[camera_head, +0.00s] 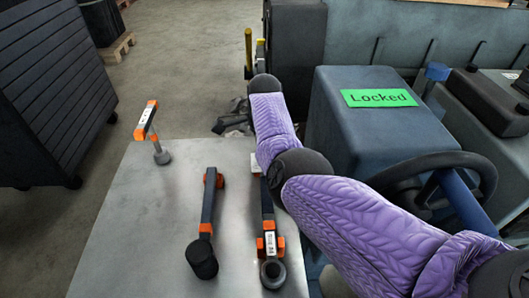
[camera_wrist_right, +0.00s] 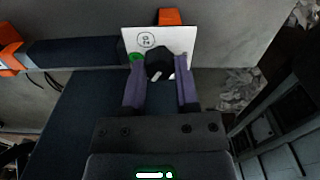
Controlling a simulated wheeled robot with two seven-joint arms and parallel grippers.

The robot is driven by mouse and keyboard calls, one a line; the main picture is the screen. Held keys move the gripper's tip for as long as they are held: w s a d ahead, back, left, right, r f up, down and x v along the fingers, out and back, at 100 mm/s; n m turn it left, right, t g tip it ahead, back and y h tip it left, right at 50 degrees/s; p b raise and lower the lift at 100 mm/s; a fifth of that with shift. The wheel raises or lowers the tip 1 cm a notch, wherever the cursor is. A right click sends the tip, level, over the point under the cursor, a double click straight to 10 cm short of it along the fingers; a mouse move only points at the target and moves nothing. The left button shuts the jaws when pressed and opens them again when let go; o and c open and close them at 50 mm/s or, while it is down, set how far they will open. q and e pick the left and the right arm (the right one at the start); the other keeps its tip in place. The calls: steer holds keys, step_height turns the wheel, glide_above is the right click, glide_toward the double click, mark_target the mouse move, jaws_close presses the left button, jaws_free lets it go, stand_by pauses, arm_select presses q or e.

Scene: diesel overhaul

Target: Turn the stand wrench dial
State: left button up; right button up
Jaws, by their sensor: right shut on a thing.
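The stand wrench (camera_head: 267,205) is a dark bar with orange parts on the metal table, its far end hidden behind my right arm. In the right wrist view its dark bar (camera_wrist_right: 75,53) runs left from a white card (camera_wrist_right: 186,42) marked "20" with a green spot. A black dial (camera_wrist_right: 158,62) sits in front of the card. My right gripper (camera_wrist_right: 160,78) has its two purple fingers on either side of the dial, shut on it. In the head view this gripper is hidden behind my purple arm. My left gripper is in neither view.
Another dark wrench (camera_head: 207,205) stands left of it, and an orange-ended tool (camera_head: 148,118) is at the table's far left. The metal table (camera_head: 130,240) is clear at front left. A blue box with a green "Locked" sign (camera_head: 378,98) and a black handwheel (camera_head: 440,165) are at right.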

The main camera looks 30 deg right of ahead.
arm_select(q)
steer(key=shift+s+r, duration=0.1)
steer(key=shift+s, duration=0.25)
arm_select(e)
jaws_close()
